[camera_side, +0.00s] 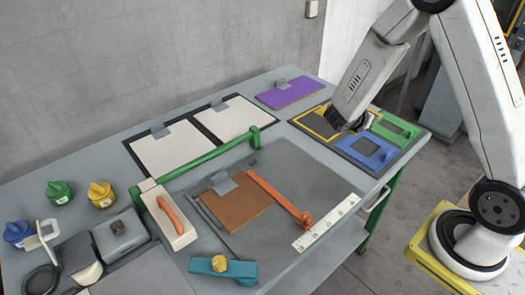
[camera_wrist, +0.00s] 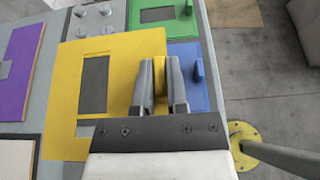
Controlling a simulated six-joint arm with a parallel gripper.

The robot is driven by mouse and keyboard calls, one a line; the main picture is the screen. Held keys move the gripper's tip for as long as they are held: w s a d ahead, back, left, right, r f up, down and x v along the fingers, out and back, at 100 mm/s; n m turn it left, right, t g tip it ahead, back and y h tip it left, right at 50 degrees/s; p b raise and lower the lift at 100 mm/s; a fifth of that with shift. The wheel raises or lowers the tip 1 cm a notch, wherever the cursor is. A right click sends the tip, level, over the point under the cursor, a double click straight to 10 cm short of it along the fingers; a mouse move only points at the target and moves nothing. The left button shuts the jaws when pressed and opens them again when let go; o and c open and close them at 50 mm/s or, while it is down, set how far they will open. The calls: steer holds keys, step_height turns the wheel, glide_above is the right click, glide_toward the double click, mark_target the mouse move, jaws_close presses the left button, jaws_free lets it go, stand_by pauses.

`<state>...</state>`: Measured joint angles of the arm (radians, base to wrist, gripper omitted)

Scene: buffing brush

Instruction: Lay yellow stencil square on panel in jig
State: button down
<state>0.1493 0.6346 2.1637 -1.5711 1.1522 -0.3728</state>
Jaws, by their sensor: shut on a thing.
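The yellow stencil square (camera_wrist: 122,105) has a rectangular cut-out and an upright yellow grip. My gripper (camera_wrist: 160,68) is shut on that grip, near the stencil's right side in the wrist view. In the side view, my gripper (camera_side: 338,122) is over the dark stencil tray at the back right, and partly hides the yellow stencil (camera_side: 308,122). I cannot tell whether the stencil is clear of the tray. The brown panel (camera_side: 238,208) lies in the jig on the grey work mat, with a grey clip at its upper edge and a grey corner rail (camera_side: 203,212) at its left.
Blue (camera_side: 368,152) and green (camera_side: 396,128) stencils lie close beside the yellow one. A green rail (camera_side: 205,158) runs above the panel, and an orange arm (camera_side: 278,198) lies at its right. A white ruler strip (camera_side: 325,222) and teal tool (camera_side: 222,270) lie nearer the front.

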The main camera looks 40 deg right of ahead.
steer(key=shift+w+a+r, duration=0.2)
steer(key=shift+w, duration=0.15)
steer(key=w+a+r+n+t+y, duration=0.4)
steer(key=w+a+r+n+t, duration=0.1)
steer(key=a, duration=0.5)
steer(key=w+a+r+n+t+y, duration=0.4)
steer(key=a+r+n+t, duration=0.3)
steer(key=a+n, duration=0.2)
steer(key=shift+w+a+n+t+y, duration=0.35)
steer(key=shift+a+y, duration=0.35)
steer(key=shift+a, duration=0.45)
steer(key=shift+d+f, duration=0.1)
